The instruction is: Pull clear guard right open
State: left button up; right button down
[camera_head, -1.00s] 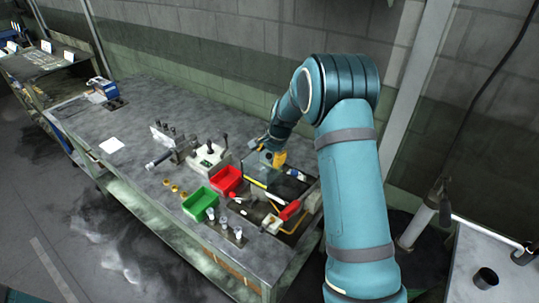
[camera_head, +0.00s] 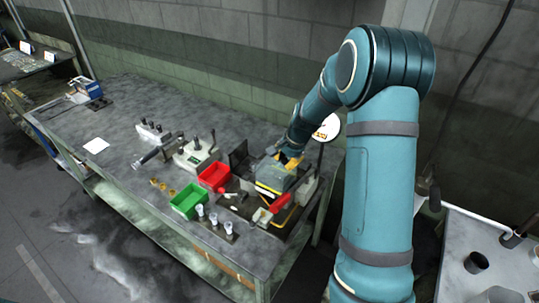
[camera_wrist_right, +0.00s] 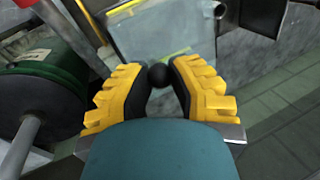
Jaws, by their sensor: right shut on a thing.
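My right gripper (camera_head: 289,159) is at the back right of the bench machine in the head view. In the right wrist view its yellow fingers (camera_wrist_right: 158,80) are shut on a small round black knob (camera_wrist_right: 158,75). Just beyond the knob is a pale, see-through grey panel, which looks like the clear guard (camera_wrist_right: 150,40). In the head view the guard (camera_head: 274,177) shows as a greyish box shape with yellow along its lower edge, just below the gripper. The fingers partly hide how the knob joins the guard. My left gripper is not in view.
A red bin (camera_head: 214,177) and a green bin (camera_head: 188,201) stand left of the machine. A red-handled item (camera_head: 281,203) lies in front of the guard. A dark upright panel (camera_head: 239,156) stands behind. A round white sign (camera_head: 327,127) is close right of the gripper.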

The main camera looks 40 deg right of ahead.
jog(key=shift+s+d, duration=0.15)
jog(key=shift+s, duration=0.25)
jog(key=shift+f, duration=0.1)
jog(key=c, duration=0.8)
grip_release()
jog(key=shift+s+d, duration=0.1)
jog(key=shift+s, duration=0.05)
jog(key=shift+o, duration=0.2)
jog(key=shift+r, duration=0.4)
jog(key=v, duration=1.1)
jog(key=shift+r, duration=0.2)
jog(key=shift+s, duration=0.1)
